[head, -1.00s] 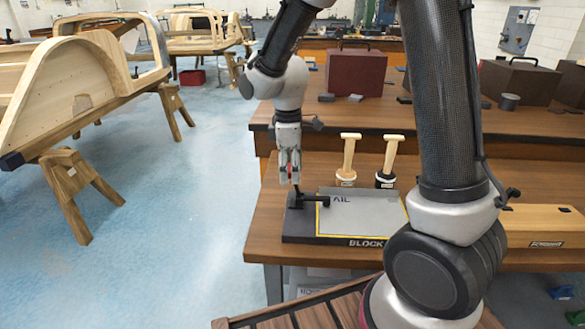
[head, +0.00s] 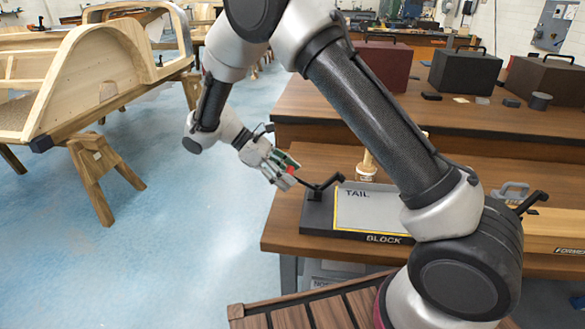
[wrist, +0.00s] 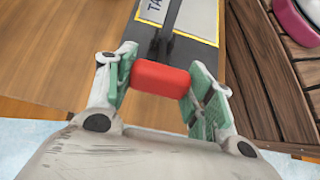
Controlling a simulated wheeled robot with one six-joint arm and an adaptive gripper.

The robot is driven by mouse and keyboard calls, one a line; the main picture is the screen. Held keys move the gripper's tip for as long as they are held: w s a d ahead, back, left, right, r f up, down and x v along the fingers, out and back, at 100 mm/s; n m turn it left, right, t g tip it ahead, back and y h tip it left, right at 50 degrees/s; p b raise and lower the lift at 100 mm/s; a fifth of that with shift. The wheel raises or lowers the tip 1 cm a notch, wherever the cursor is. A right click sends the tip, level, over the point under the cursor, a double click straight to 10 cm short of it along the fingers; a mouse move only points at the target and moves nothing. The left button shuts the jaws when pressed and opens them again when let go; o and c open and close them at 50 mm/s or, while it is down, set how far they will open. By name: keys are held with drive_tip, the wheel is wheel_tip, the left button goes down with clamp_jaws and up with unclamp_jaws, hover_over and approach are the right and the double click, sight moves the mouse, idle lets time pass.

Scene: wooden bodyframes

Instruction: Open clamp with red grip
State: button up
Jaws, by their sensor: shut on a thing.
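The clamp (head: 320,186) is black and sits on the left end of a dark block marked BLOCK (head: 314,215). Its handle leans out to the left, past the block's edge, and its black arm appears tilted up above the panel. The red grip (head: 291,170) is at the handle's end. My gripper (head: 287,174) comes in from the left, with its green-padded fingers on both sides of the red grip. In the wrist view the red grip (wrist: 160,78) sits between the two fingertips, which are shut on it.
A grey panel marked TAIL (head: 375,207) lies on the block. A wooden-handled tool (head: 368,163) stands behind it, partly hidden by my arm. A second clamp with a grey handle (head: 512,190) is at the right. Open floor lies left of the bench.

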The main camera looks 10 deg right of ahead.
drive_tip(key=shift+w+a+f+g+h, duration=0.1)
drive_tip(key=shift+a+f+g+h, duration=0.1)
drive_tip(key=shift+f+h, duration=0.3)
drive_tip(key=shift+w+a+f+g+h, duration=0.1)
drive_tip(key=shift+a+f+h, duration=0.05)
drive_tip(key=shift+f+h, duration=0.3)
drive_tip(key=shift+a+f, duration=0.15)
drive_tip(key=shift+f, duration=0.35)
drive_tip(key=o, duration=1.5)
drive_tip(key=shift+c, duration=0.2)
drive_tip(key=v, duration=1.2)
drive_tip(key=shift+w, duration=0.1)
